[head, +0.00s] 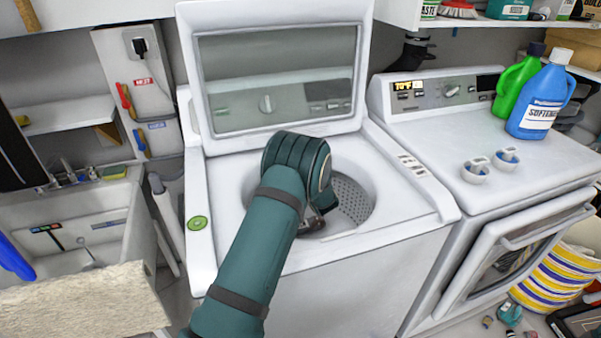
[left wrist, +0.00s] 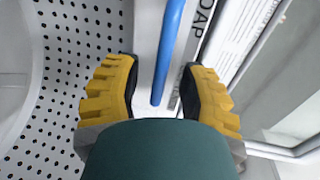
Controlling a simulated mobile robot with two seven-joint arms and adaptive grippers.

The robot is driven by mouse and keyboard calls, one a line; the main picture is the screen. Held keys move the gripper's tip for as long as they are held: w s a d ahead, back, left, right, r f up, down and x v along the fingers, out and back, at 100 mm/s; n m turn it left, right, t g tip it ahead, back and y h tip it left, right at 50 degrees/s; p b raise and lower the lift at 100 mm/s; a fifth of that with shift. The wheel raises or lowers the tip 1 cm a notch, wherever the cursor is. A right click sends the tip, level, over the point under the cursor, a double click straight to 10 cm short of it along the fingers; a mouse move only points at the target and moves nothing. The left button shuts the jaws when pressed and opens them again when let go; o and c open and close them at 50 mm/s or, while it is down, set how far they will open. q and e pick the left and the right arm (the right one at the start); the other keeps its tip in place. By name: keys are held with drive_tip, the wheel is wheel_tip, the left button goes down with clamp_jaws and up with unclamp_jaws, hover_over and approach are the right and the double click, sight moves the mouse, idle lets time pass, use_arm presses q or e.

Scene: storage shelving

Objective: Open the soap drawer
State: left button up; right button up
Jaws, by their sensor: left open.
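The washer (head: 211,240) stands in the middle of the head view with its lid (head: 275,60) raised. My left arm reaches over its round tub opening, and my left gripper (head: 314,218) is mostly hidden behind the wrist. In the left wrist view my left gripper (left wrist: 160,80) is open, with yellow fingers either side of a blue bar (left wrist: 167,55). I cannot tell whether they touch it. A white panel with the letters "OAP" (left wrist: 203,18) lies just right of the bar. The soap drawer is not clearly visible in the head view. My right gripper is not in view.
The perforated drum (left wrist: 65,80) is left of the gripper in the wrist view. A dryer (head: 520,185) stands to the right, carrying a blue softener bottle (head: 543,95), a green bottle (head: 514,84) and two small cups (head: 492,166). A sink (head: 75,225) is at left.

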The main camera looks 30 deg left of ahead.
use_arm(q)
drive_tip(key=shift+w+a, duration=0.2)
drive_tip(key=shift+a, duration=0.05)
clamp_jaws()
drive_tip(key=v, duration=0.2)
drive_tip(key=f+b+v, duration=0.1)
drive_tip(key=v, duration=0.1)
drive_tip(key=shift+s+d, duration=0.1)
unclamp_jaws()
